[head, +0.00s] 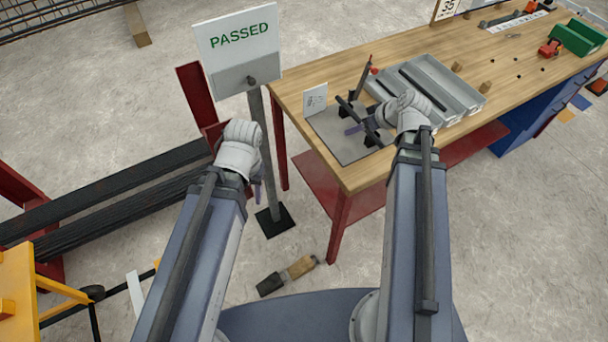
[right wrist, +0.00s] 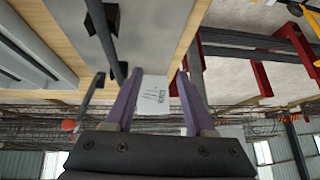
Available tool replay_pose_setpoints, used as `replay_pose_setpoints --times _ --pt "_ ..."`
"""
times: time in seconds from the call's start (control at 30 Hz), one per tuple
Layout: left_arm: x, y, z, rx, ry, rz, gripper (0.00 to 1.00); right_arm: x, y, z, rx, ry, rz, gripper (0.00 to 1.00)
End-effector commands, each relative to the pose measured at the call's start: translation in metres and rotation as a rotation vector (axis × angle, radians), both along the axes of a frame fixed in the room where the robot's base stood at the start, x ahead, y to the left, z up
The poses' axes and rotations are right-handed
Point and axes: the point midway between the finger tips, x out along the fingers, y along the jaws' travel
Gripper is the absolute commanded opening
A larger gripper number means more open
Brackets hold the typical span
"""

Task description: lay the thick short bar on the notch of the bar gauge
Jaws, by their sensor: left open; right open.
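The bar gauge is a grey plate (head: 346,143) on the workbench with black blocks on it. A dark bar (head: 373,132) lies across these blocks; it also shows in the right wrist view (right wrist: 103,33). I take it for the thick short bar; how fully it sits in the notch is unclear. My right gripper (head: 364,124) is open beside the bar, holding nothing. In the right wrist view, its purple fingers (right wrist: 154,100) are apart with a white card (right wrist: 153,95) beyond them. My left gripper (head: 258,190) is open and empty, left of the bench near the sign post.
A grey tray (head: 478,103) with another dark bar (head: 422,88) stands right of the gauge. A red-tipped upright (head: 363,78) rises behind the gauge. A PASSED sign (head: 238,42) stands left of the bench (head: 300,85). A rack holds long bars (head: 110,200) at left.

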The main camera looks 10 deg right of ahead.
Motion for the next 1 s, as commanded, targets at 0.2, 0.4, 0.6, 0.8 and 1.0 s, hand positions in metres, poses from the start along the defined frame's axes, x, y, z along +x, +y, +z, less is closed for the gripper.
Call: replay_pose_setpoints --times 0.2,0.4,0.6,0.8,1.0 --pt "0.0 0.0 0.0 0.0 0.0 0.0 0.5 -0.047 0.117 -0.029 -0.077 0.304 0.068 0.54" --pt "0.0 0.0 0.0 0.0 0.0 0.0 0.5 -0.098 0.177 -0.041 -0.237 0.493 0.03 0.54" --pt "0.0 0.0 0.0 0.0 0.0 0.0 0.5 -0.129 0.202 -0.041 -0.367 0.562 -0.033 0.54" --pt "0.0 0.0 0.0 0.0 0.0 0.0 0.5 -0.138 0.207 -0.041 -0.411 0.575 -0.063 0.54" --pt "0.0 0.0 0.0 0.0 0.0 0.0 0.5 -0.138 0.207 -0.041 -0.411 0.577 -0.065 0.54"
